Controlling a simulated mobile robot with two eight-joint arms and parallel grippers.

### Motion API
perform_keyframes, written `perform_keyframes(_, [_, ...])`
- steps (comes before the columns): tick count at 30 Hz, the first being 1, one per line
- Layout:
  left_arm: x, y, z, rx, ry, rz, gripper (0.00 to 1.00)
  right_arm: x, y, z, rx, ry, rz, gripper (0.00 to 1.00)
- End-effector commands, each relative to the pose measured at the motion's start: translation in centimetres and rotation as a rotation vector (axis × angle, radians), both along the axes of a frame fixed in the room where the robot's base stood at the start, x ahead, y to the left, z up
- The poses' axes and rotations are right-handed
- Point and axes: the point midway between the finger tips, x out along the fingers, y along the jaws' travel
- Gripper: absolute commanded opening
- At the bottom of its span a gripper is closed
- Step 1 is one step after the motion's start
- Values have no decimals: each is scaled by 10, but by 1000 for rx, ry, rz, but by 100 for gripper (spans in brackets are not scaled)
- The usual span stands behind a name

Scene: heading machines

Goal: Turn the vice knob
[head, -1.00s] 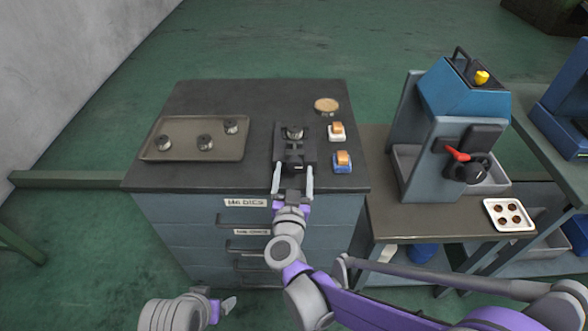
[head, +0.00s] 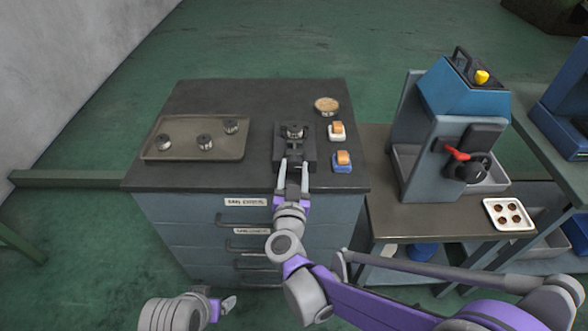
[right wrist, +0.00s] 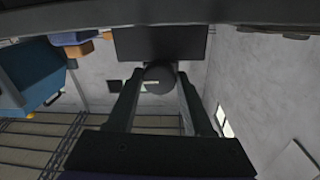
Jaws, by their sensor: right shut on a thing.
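The small dark vice (head: 294,150) stands at the front of the cabinet top, with a round metal piece (head: 294,129) on it. My right gripper (head: 294,164) reaches in from the front, its two pale fingers at the vice's near side. In the right wrist view the round dark vice knob (right wrist: 158,78) sits between the fingers, in front of the vice body (right wrist: 160,42). The gripper is shut on the knob. In the head view the knob is too small to make out. My left gripper (head: 228,304) is low at the bottom, away from the vice; its opening is unclear.
A tray (head: 160,151) with round metal pieces lies left of the vice. A round dish (head: 327,104) and two small blocks with orange tops (head: 337,130) lie to the right. A blue machine (head: 465,90) stands on the right-hand bench.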

Motion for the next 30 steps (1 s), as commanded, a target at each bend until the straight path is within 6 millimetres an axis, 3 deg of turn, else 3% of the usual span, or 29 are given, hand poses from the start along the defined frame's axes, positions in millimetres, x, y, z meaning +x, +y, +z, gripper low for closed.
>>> perform_keyframes(11, [0,0,-3,0,1,0,83,0,0,0,117,0,-1,0])
perform_keyframes(30, [-1,0,-11,0,3,0,83,0,0,1,697,0,-2,0])
